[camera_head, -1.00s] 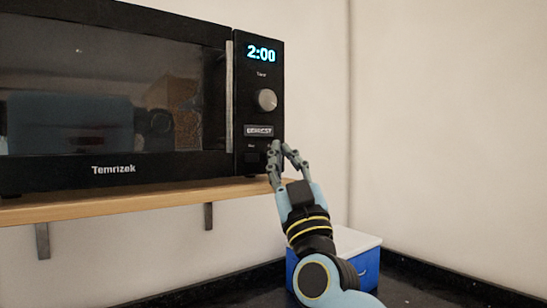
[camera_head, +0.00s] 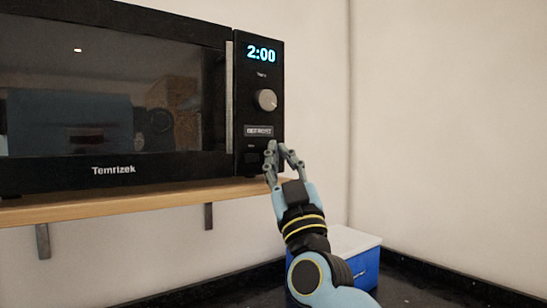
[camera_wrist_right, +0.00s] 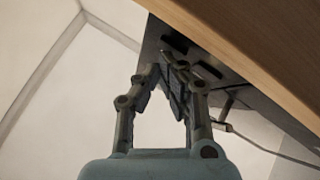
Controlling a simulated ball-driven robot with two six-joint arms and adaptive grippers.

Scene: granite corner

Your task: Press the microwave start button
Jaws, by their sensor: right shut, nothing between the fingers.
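The black microwave (camera_head: 215,100) stands on a wooden shelf, its display reading 2:00. Its control panel has a grey round knob (camera_head: 265,100) and a labelled button (camera_head: 259,131) below it. A dark button (camera_head: 251,158) sits low on the panel; the area to its right is partly hidden by my fingers. My right gripper (camera_head: 278,148) is shut and empty, its fingertips pointing up at the panel's lower right corner. I cannot tell whether they touch it. My left gripper is not in view.
The wooden shelf edge (camera_head: 130,203) runs under the microwave, close to my right fingers, with metal brackets (camera_head: 208,216) below. A blue box with a white lid (camera_head: 352,240) stands on the dark counter behind my forearm. The wall to the right is clear.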

